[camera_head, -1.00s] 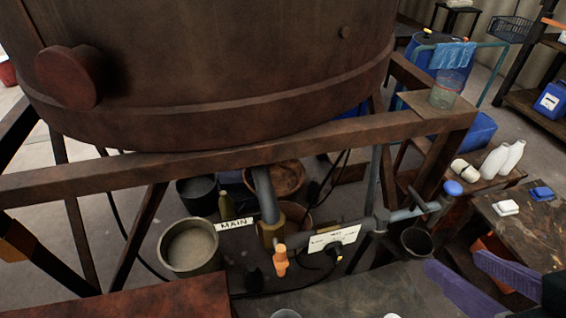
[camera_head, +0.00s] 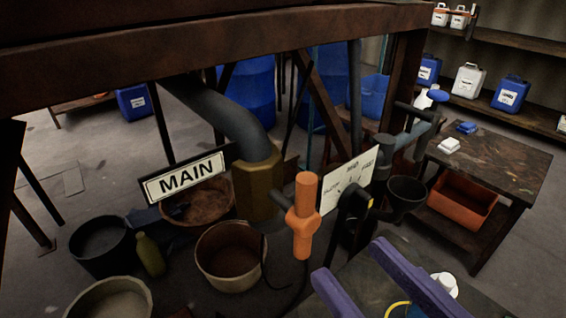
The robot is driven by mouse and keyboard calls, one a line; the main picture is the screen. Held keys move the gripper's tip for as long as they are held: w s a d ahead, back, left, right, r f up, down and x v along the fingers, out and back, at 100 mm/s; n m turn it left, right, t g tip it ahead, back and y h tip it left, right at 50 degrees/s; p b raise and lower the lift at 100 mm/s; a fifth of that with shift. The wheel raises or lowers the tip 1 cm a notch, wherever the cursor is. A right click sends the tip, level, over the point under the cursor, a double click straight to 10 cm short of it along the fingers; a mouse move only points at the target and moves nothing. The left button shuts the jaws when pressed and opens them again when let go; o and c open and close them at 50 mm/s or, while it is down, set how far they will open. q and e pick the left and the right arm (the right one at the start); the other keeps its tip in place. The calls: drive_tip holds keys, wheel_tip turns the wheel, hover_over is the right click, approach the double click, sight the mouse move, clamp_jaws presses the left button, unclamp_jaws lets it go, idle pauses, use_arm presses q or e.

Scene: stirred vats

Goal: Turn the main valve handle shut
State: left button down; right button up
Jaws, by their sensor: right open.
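The main valve has a brass body (camera_head: 255,187) below a thick grey pipe, beside a sign (camera_head: 186,177) reading MAIN. Its orange handle (camera_head: 304,217) stands about upright in this view, in front and to the right of the brass body. My right gripper (camera_head: 351,259) has two purple fingers spread apart with nothing between them. It is at the lower right, just right of and below the handle, and it does not visibly touch it. My left gripper is not in view.
A white dial plate (camera_head: 347,180) and a dark pipe fitting with a black lever (camera_head: 352,205) sit right of the handle. Buckets (camera_head: 230,255) stand on the floor below. A rusty beam (camera_head: 220,45) crosses above. A table (camera_head: 500,165) with an orange crate (camera_head: 462,197) is at right.

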sight(311, 210)
drive_tip(key=x, duration=0.9)
drive_tip(key=shift+w, duration=0.15)
clamp_jaws()
